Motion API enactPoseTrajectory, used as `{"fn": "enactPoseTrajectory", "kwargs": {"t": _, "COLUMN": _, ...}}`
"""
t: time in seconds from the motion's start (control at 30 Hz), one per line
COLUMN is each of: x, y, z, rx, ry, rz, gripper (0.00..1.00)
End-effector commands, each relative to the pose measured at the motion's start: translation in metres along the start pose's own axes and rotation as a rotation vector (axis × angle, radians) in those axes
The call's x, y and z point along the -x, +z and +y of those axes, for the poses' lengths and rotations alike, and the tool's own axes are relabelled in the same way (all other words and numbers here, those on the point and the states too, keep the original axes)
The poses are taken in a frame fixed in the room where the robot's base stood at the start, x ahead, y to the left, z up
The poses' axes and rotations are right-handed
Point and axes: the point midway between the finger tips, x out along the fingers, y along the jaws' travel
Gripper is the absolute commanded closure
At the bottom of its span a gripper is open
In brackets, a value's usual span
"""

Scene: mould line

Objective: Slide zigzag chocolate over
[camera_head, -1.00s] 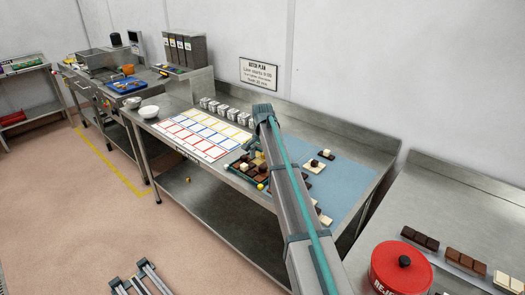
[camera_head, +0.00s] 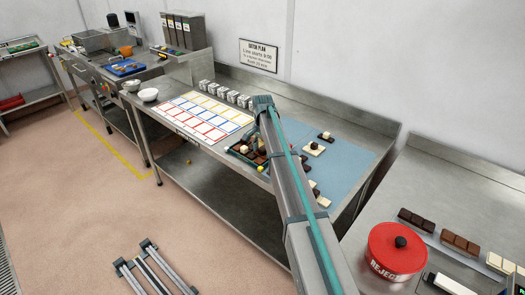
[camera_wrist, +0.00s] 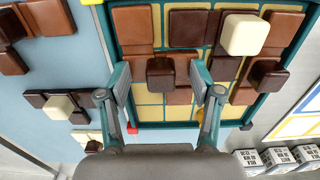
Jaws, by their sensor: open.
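A teal-rimmed tray (camera_wrist: 156,60) with a yellow gridded floor holds brown and dark chocolate pieces made of joined squares. It also shows in the head view, partly hidden by my arm. My gripper (camera_wrist: 160,82) is open over the tray, its two fingers on either side of a dark cube knob (camera_wrist: 160,73). The knob sits among milk-brown squares (camera_wrist: 179,95) low in the tray; gaps show between it and both fingers. A dark piece with a white knob (camera_wrist: 243,33) and another dark knob (camera_wrist: 268,75) are at the right. I cannot tell which piece is the zigzag.
Chocolate pieces with knobs (camera_wrist: 60,106) lie on a blue mat (camera_head: 347,158) beside the tray. A colour-outlined grid sheet (camera_head: 205,115) and several white printed cubes (camera_head: 228,93) are on the bench. A red reject bin (camera_head: 397,252) is at the lower right.

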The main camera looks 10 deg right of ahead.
Motion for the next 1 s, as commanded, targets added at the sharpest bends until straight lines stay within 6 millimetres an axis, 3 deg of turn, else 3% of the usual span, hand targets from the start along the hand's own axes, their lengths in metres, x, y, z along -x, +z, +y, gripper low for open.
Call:
{"fn": "enactPoseTrajectory", "kwargs": {"t": 0.03, "x": -0.0021, "y": 0.0004, "z": 0.0000, "rx": 0.000, "ry": 0.000, "rz": -0.001, "gripper": 0.57}}
{"fn": "enactPoseTrajectory", "kwargs": {"t": 0.3, "x": -0.0042, "y": 0.0007, "z": -0.0005, "rx": 0.000, "ry": 0.000, "rz": -0.003, "gripper": 1.00}}
{"fn": "enactPoseTrajectory", "kwargs": {"t": 0.6, "x": -0.0069, "y": 0.0015, "z": 0.0003, "rx": 0.000, "ry": 0.003, "rz": -0.005, "gripper": 1.00}}
{"fn": "enactPoseTrajectory", "kwargs": {"t": 0.63, "x": -0.0072, "y": 0.0016, "z": 0.0004, "rx": 0.000, "ry": 0.003, "rz": -0.005, "gripper": 0.67}}
{"fn": "enactPoseTrajectory", "kwargs": {"t": 0.8, "x": -0.0077, "y": 0.0020, "z": 0.0010, "rx": 0.000, "ry": 0.005, "rz": -0.006, "gripper": 0.39}}
{"fn": "enactPoseTrajectory", "kwargs": {"t": 1.0, "x": -0.0055, "y": 0.0017, "z": 0.0007, "rx": 0.000, "ry": 0.003, "rz": -0.005, "gripper": 0.39}}
